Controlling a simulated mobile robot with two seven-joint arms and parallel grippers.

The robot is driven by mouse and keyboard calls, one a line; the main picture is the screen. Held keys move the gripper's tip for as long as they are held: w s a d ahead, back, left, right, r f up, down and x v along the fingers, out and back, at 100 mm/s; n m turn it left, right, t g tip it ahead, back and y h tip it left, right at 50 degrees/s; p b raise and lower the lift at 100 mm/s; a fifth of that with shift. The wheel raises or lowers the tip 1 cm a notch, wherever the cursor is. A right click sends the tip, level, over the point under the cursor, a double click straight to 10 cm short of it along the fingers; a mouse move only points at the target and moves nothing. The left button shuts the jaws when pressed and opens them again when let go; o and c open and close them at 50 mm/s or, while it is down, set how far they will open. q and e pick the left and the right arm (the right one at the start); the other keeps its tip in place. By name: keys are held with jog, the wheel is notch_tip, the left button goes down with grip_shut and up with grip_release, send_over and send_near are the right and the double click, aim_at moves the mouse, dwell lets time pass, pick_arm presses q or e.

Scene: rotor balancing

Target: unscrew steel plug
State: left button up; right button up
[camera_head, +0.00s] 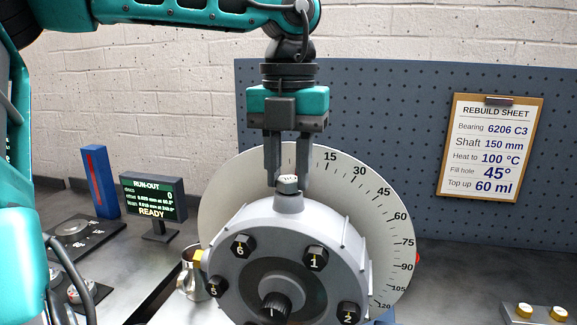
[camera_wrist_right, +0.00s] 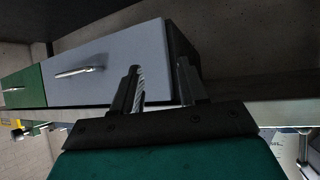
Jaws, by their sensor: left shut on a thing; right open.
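The steel plug (camera_head: 288,184) is a small hex-headed piece on the neck at the top of the round grey rotor housing (camera_head: 338,230). It is upright and seated at the neck as far as I can see. My left gripper (camera_head: 288,174) points straight down from above, shut on the plug with one finger on each side. The plug's lower part and thread are hidden. My right gripper (camera_wrist_right: 158,85) shows only in the right wrist view. It is open, in front of a grey drawer front, with a thin silver bar beside its left finger.
A dial disc (camera_head: 392,240) with degree marks stands behind the housing. Numbered bolts (camera_head: 316,256) ring its face. A run-out display (camera_head: 152,196) reads READY, beside a blue and red block (camera_head: 99,181). A metal cup (camera_head: 193,275) stands left. A rebuild sheet (camera_head: 491,147) hangs on the pegboard.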

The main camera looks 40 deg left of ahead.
pick_arm(q)
grip_shut()
jog(key=n+b, duration=0.1)
jog(key=n, duration=0.1)
jog(key=shift+f+n, duration=0.1)
jog(key=shift+n, duration=0.2)
jog(key=n+b, duration=0.2)
jog(key=n, duration=0.3)
jog(key=shift+r+n, duration=0.2)
jog(key=shift+n, duration=0.5)
jog(key=n, duration=0.5)
jog(key=shift+r+p, duration=0.1)
jog(key=shift+p, duration=0.2)
jog(key=shift+r+p, duration=0.65)
jog(key=shift+r, duration=0.15)
jog(key=shift+r, duration=0.1)
